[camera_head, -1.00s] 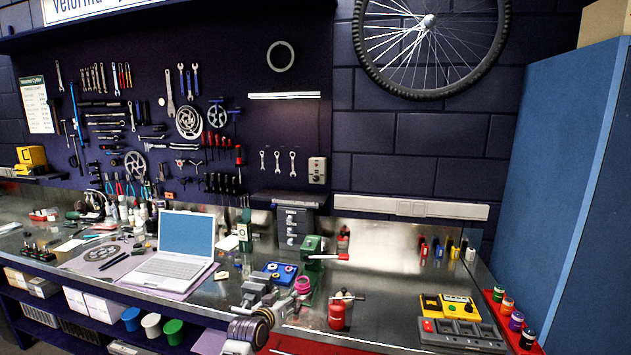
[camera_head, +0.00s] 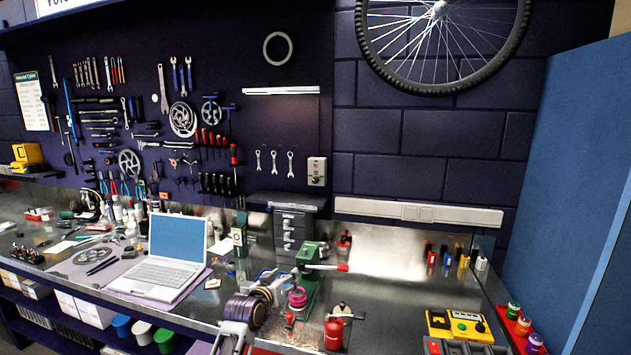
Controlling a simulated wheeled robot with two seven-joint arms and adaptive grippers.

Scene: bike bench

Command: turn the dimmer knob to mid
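A light grey wall box (camera_head: 317,171) hangs at the lower right of the dark tool panel. A small dark knob (camera_head: 316,180) shows on its lower part; its setting is too small to read. My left gripper (camera_head: 266,286) is low over the bench, below and left of the box and well apart from it. My arm rises to it from the bottom edge. Its fingers blend with the things behind, so their opening is unclear. My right gripper is not in view.
A light strip (camera_head: 281,91) is on the panel above several hanging wrenches. A green press with a red handle (camera_head: 309,264), a red canister (camera_head: 334,333) and grey drawers (camera_head: 290,228) stand near my arm. An open laptop (camera_head: 170,260) lies to the left.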

